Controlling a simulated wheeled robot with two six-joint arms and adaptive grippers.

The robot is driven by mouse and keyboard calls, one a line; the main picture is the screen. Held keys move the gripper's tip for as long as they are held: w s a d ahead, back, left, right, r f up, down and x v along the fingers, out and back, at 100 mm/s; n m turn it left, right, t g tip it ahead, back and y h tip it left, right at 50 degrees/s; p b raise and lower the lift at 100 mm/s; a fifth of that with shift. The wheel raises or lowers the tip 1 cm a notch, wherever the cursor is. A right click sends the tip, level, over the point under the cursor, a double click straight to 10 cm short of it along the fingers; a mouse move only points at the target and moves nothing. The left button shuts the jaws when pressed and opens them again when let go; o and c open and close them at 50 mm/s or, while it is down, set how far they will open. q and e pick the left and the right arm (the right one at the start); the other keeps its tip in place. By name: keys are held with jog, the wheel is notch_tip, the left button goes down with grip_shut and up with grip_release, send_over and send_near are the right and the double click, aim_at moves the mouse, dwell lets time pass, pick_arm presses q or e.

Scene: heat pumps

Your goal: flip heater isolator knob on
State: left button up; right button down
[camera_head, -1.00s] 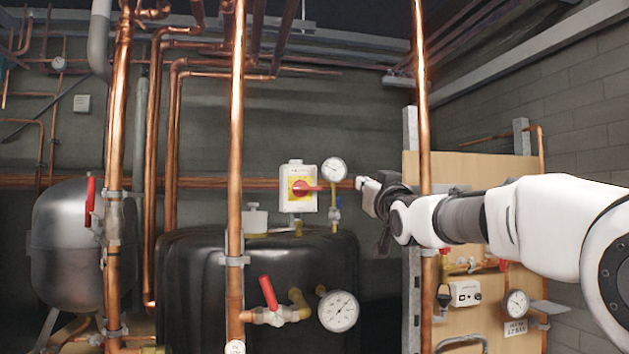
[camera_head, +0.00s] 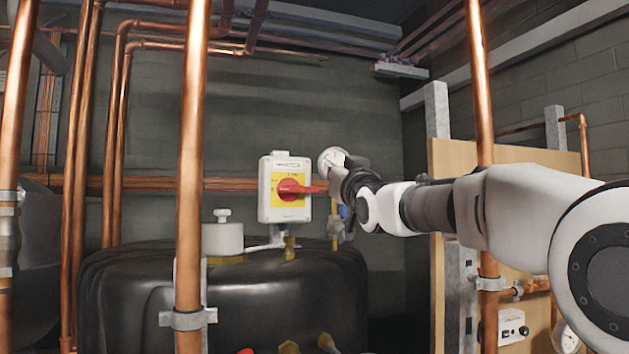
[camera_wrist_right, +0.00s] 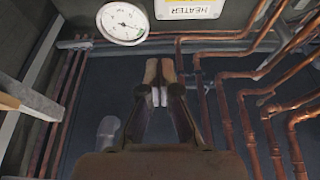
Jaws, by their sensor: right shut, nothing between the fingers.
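The heater isolator is a white box (camera_head: 285,216) with a yellow plate on the wall, near the middle of the head view. Its red knob (camera_head: 291,190) has a handle pointing right, roughly horizontal. My right gripper (camera_head: 333,182) is at the right end of this handle, shut and empty; I cannot tell if it touches it. In the right wrist view the fingertips of my right gripper (camera_wrist_right: 160,84) are together. My left gripper is not in view.
A round gauge (camera_head: 331,158) sits just behind my right gripper and shows in the wrist view (camera_wrist_right: 123,22). A black tank (camera_head: 225,300) stands below the isolator. Vertical copper pipes (camera_head: 192,150) (camera_head: 482,90) stand in front, left and right. A wooden panel (camera_head: 450,165) is at right.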

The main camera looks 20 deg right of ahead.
notch_tip(320, 180, up, 4)
jog(key=p, duration=0.9)
send_over(298, 189)
jog(key=s+d, duration=0.2)
jog(key=d, duration=0.2)
jog(key=f, duration=0.2)
jog(key=w+f, duration=0.1)
jog(key=f, duration=0.1)
jog(key=shift+w+a+f, duration=0.1)
jog(key=shift+a+f, duration=0.1)
jog(key=shift+f, duration=0.5)
jog(key=shift+s, duration=0.3)
